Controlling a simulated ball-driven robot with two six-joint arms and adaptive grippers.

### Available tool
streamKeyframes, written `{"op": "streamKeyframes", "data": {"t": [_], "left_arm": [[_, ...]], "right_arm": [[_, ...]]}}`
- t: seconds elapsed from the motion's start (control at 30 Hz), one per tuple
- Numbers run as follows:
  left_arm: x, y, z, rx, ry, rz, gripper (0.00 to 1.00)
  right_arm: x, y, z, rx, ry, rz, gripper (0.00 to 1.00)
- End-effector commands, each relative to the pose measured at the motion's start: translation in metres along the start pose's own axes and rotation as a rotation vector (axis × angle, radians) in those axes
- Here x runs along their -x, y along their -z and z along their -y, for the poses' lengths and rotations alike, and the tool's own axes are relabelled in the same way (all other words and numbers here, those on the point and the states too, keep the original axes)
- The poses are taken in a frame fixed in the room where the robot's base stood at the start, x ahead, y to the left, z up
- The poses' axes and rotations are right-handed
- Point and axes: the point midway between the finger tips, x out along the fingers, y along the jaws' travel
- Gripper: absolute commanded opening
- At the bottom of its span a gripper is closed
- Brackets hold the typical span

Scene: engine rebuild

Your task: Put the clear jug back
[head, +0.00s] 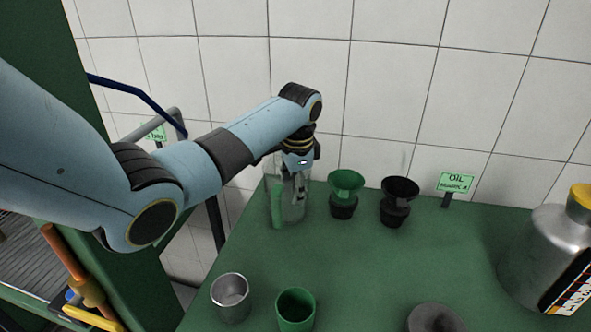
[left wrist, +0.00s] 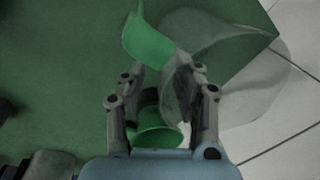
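The clear jug (head: 293,209) stands at the back left corner of the green table, with a green strip (head: 278,206) on its left side. My left gripper (head: 299,188) points down at the jug's upper part and overlaps it in the head view. In the left wrist view its two fingers (left wrist: 163,115) are wide apart, so it looks open. The jug's see-through wall (left wrist: 240,65) spreads above and right of the fingers, its near edge close to the right finger. I cannot tell whether they touch. My right gripper is in neither view.
A green funnel (head: 345,183) and a black funnel (head: 400,190) stand right of the jug, by an oil sign (head: 455,182). A metal cup (head: 230,297) and a green cup (head: 295,309) are in front. A metal bottle (head: 545,255) stands right. The table's middle is clear.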

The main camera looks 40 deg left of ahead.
Motion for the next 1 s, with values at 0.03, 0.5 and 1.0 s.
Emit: {"op": "streamKeyframes", "data": {"t": [0.03, 0.5, 1.0], "left_arm": [[0.013, 0.001, 0.001, 0.000, 0.003, -0.004, 0.31], [0.084, 0.000, 0.000, 0.000, 0.000, 0.000, 0.31], [0.086, 0.000, 0.000, 0.000, -0.001, 0.000, 0.31]], "right_arm": [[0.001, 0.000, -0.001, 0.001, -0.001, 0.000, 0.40], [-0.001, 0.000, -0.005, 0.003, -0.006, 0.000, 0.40], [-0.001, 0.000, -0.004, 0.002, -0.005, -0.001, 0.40]]}}
